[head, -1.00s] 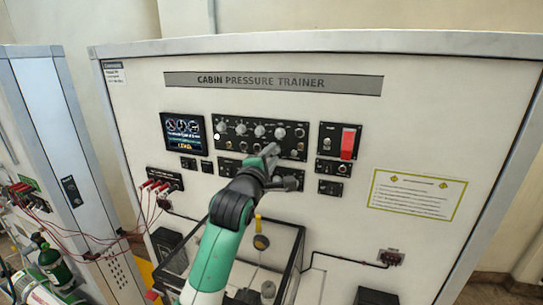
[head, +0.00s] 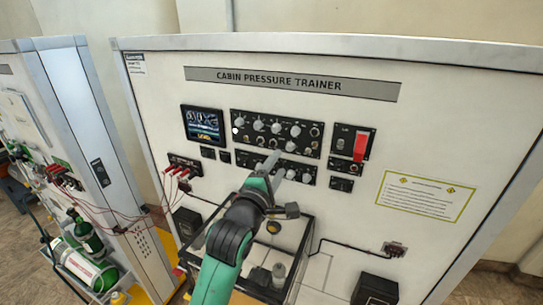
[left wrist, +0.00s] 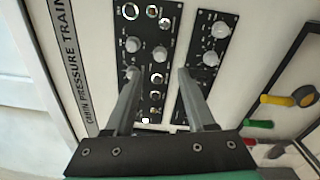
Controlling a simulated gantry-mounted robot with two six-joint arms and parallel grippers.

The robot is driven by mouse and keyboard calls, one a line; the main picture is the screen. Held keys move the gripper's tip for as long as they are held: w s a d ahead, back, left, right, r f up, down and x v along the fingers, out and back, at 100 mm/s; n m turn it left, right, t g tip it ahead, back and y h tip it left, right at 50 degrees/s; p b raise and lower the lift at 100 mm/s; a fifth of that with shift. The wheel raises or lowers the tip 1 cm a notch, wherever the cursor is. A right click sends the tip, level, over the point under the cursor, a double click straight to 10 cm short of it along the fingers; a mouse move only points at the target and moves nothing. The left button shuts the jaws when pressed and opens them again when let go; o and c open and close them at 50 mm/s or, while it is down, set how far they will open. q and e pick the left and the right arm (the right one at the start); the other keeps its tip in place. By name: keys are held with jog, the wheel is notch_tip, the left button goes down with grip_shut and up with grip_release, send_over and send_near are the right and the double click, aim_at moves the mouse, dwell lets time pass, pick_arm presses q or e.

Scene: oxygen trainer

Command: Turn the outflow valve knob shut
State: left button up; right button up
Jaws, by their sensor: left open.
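The cabin pressure trainer has an upper black panel (head: 285,141) and a lower black panel (head: 307,174), both with round grey knobs. The labels are too small to tell which knob is the outflow valve knob. My left gripper (head: 274,168) is in front of the lower panel, its arm coming from below. In the left wrist view, my left gripper (left wrist: 157,75) is open and empty. Its fingers straddle part of the upper panel, one tip overlapping a knob (left wrist: 130,72) there. Two knobs on the lower panel (left wrist: 216,30) lie right of the fingers. Contact cannot be told. My right gripper is not in view.
A screen (head: 202,124) is left of the panels and a red switch cover (head: 360,147) right of them. A clear-sided box (head: 300,240) stands below, partly behind my arm. Red leads (head: 178,172) hang at left. A notice (head: 425,195) is at right.

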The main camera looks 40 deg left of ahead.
pick_arm(q)
jog(key=p+v, duration=0.1)
jog(key=v, duration=0.3)
jog(key=shift+f+p, duration=0.1)
jog(key=shift+p, duration=0.25)
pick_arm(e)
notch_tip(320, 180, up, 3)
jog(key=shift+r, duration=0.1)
pick_arm(q)
jog(key=shift+w, duration=0.1)
